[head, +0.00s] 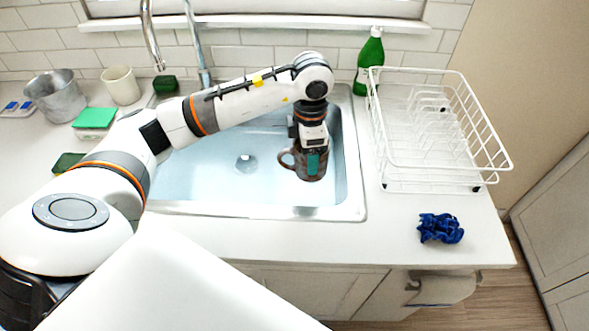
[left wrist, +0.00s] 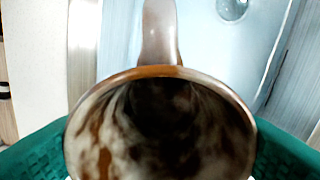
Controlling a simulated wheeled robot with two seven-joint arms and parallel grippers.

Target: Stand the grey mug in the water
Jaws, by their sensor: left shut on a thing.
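The grey mug (head: 300,170) has brown stains and is over the right part of the sink basin, upright, with its handle to the left. In the left wrist view the mug (left wrist: 160,125) shows its open rim, stained inside and handle. My left gripper (head: 313,160) reaches down from above and is shut on the mug, with a green pad on each side of it. The water (head: 215,175) is a pale blue surface in the sink (head: 260,211). I cannot tell whether the mug's base touches the water or basin floor. My right gripper is not in view.
A white dish rack (head: 435,187) stands right of the sink, with a green bottle (head: 370,55) behind it. A blue cloth (head: 440,228) lies in front. A metal pot (head: 57,97), cream cup (head: 121,86) and green sponge (head: 95,118) are at the left. The tap (head: 200,50) stands behind the basin.

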